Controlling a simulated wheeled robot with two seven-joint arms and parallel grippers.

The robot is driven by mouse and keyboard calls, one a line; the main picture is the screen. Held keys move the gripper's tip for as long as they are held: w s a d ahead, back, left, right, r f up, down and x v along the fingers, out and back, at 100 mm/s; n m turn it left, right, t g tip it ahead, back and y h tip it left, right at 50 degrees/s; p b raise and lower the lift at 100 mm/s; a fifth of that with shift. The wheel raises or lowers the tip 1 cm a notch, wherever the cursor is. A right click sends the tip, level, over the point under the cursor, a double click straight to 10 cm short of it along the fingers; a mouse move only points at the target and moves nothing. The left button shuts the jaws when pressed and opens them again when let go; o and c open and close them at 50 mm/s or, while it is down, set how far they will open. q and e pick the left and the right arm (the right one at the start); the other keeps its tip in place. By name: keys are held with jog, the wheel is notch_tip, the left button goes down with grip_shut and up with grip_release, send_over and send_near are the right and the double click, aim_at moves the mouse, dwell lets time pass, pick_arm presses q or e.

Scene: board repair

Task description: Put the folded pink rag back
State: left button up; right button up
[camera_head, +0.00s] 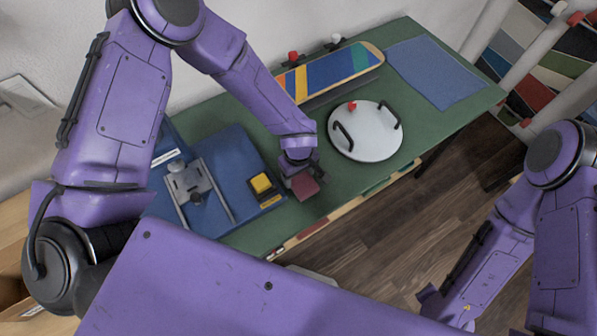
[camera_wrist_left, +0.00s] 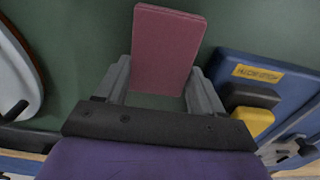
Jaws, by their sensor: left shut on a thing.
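The folded pink rag (camera_wrist_left: 165,48) is a flat dusky-pink block between the two fingers of my left gripper (camera_wrist_left: 163,88) in the left wrist view. The gripper is shut on it. In the head view the rag (camera_head: 304,186) shows at the tip of my left gripper (camera_head: 299,174), over the green tabletop near its front edge. I cannot tell whether the rag touches the table. My right arm shows at the lower right, away from the table, and its fingers cannot be made out clearly.
The blue machine (camera_head: 215,175) with a yellow-and-black block (camera_head: 262,184) stands left of the left gripper. A round white board with black handles (camera_head: 366,134) lies to the right. A striped skateboard deck (camera_head: 335,72) is at the back. A blue mat (camera_head: 435,72) lies at the far right.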

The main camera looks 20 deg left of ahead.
pick_arm(q)
jog(key=shift+f, duration=0.1)
jog(key=o, duration=0.9)
jog(key=shift+o, duration=0.2)
notch_tip(320, 180, up, 12)
